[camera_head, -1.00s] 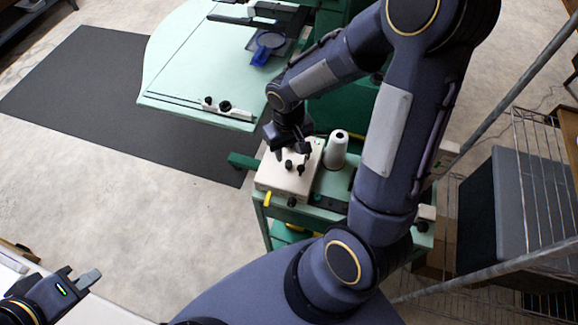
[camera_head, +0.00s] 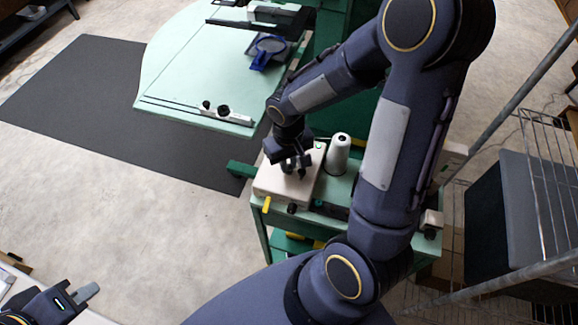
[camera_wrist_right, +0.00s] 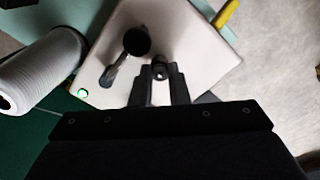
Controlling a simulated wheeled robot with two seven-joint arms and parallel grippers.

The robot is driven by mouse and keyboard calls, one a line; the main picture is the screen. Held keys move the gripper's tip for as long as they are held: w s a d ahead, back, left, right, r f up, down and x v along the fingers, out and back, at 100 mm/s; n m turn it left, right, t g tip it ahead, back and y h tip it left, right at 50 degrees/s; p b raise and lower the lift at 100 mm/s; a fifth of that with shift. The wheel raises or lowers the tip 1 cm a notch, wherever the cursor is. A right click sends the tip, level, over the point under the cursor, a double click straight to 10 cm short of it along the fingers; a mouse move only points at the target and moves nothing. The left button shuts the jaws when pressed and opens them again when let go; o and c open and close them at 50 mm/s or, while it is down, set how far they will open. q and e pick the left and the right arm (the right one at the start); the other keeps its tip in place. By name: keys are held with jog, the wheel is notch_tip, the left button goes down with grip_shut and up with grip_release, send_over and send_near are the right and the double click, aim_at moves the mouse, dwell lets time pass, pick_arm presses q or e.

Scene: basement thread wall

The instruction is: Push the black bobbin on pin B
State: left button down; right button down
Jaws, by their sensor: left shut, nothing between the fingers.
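The cream box (camera_head: 275,186) stands on the green cart under my right gripper (camera_head: 296,168). In the right wrist view, a small round black piece with a hole (camera_wrist_right: 158,68), seemingly the black bobbin, sits between the fingertips of my right gripper (camera_wrist_right: 159,74). The fingers flank it closely; whether they press on it does not show. A larger black knob (camera_wrist_right: 137,41) on a lever stands beside it on the box top. No label for pin B is legible, and the gripper hides that part in the head view. My left gripper (camera_head: 87,291) is shut and empty at lower left.
A white thread cone (camera_head: 338,154) stands right beside the box. A yellow lever (camera_head: 267,204) sticks out at the box front. A pale green table (camera_head: 185,75) lies behind to the left. A wire rack (camera_head: 545,200) is at the right.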

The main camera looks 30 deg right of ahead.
aim_at(289, 167)
jog(key=shift+r, duration=0.15)
jog(key=shift+r+p, duration=1.3)
jog(key=shift+r, duration=0.35)
jog(key=shift+w, duration=0.1)
